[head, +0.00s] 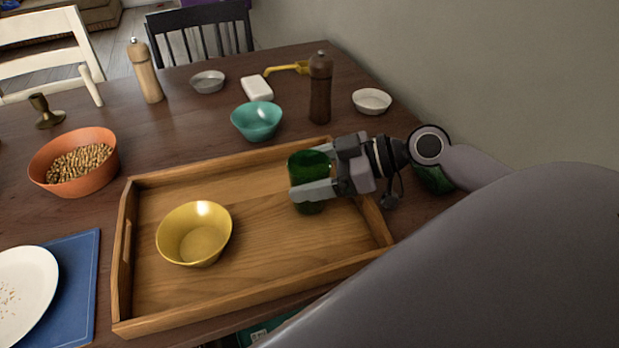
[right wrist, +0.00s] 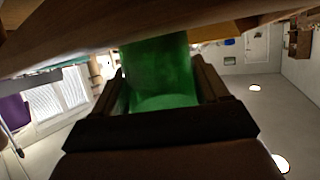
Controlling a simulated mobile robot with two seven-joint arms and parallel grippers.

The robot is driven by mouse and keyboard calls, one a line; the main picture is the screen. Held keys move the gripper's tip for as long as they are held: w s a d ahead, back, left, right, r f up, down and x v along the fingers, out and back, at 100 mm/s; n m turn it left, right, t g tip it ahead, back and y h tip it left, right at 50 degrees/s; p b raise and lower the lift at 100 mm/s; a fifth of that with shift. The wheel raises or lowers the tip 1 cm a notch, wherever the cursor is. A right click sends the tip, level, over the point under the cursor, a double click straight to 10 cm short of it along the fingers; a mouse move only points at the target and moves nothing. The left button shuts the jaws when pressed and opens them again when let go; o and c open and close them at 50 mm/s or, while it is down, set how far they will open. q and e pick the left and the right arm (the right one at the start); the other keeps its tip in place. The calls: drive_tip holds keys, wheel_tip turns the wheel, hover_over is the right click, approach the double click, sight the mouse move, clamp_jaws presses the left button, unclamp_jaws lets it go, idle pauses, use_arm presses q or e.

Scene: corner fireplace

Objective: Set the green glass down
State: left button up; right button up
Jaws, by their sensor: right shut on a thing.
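The green glass (head: 309,168) is upright at the right part of the wooden tray (head: 150,325) in the head view. My right gripper (head: 318,185) reaches in from the right and is shut on the glass, with its fingers on either side. In the right wrist view the green glass (right wrist: 160,75) fills the space between the fingers. I cannot tell whether the glass's base touches the tray floor. My left gripper is not in view.
A yellow bowl (head: 195,235) sits in the tray's left part. Beyond the tray stand a teal bowl (head: 257,121) and a dark pepper mill (head: 320,90). An orange bowl (head: 75,162) stands left. Another green object (head: 433,180) is partly hidden behind my arm. The tray's middle is clear.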

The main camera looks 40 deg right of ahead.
drive_tip(key=shift+f, duration=0.4)
drive_tip(key=shift+f, duration=0.15)
drive_tip(key=o, duration=1.2)
drive_tip(key=shift+r, duration=0.2)
drive_tip(key=shift+s+d, duration=0.2)
drive_tip(key=shift+d, duration=0.05)
drive_tip(key=v, duration=1.1)
drive_tip(key=shift+s+d, duration=0.15)
